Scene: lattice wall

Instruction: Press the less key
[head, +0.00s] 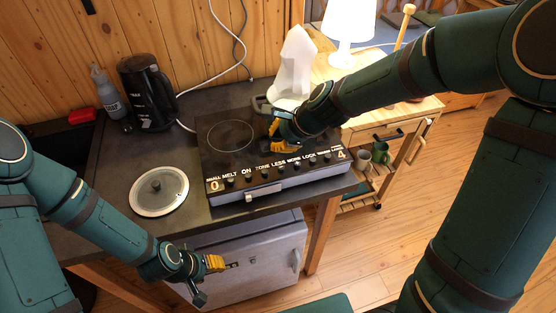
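The cooktop (230,165) is a black glass plate on the counter with a row of labelled black keys along its front strip. The labels include MELT, ON, ZONE, LESS, MORE and LOCK. The less key (269,173) is a small dark knob below the LESS label, near the middle of the row. My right gripper (271,138) is over the glass just behind the LESS and MORE labels, its yellow fingertips apart and nothing between them. Its height above the glass is hard to judge. My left gripper (222,264) is low in front of the counter, with one yellow finger clearly showing.
A round glass lid (159,191) lies left of the cooktop. A white faceted object (294,66) is behind the cooktop.

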